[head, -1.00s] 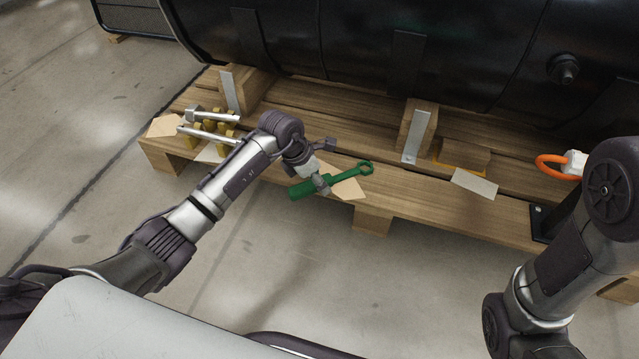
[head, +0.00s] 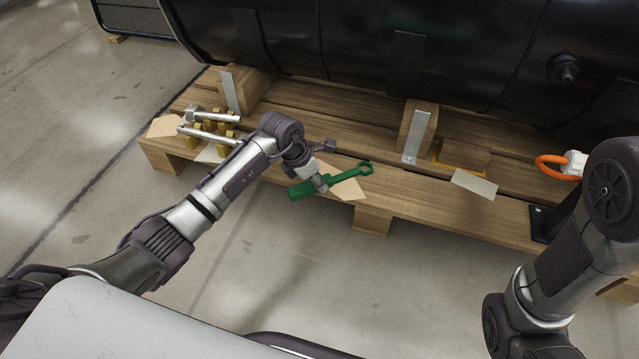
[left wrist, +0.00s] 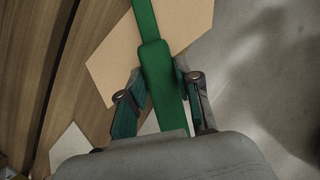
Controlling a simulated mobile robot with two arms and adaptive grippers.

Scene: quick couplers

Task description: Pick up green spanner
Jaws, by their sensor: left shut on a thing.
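The green spanner (head: 343,177) has a thick handle at its left end and a ring at its right end, in the head view. It lies across the front edge of the wooden pallet, over a tan card, with the handle end past the edge. My left gripper (head: 322,187) is shut on its handle. In the left wrist view the green spanner (left wrist: 155,62) runs between the two fingers of my left gripper (left wrist: 163,100), one on each side. Whether the spanner touches the card is not clear. My right gripper is not in view; only my right arm shows.
The wooden pallet (head: 440,205) carries a large black tank (head: 450,50) at the back. Silver tools on yellow holders (head: 208,130) stand at the left. A white card (head: 474,184) and an orange ring with a white part (head: 573,163) are at the right. The front floor is clear.

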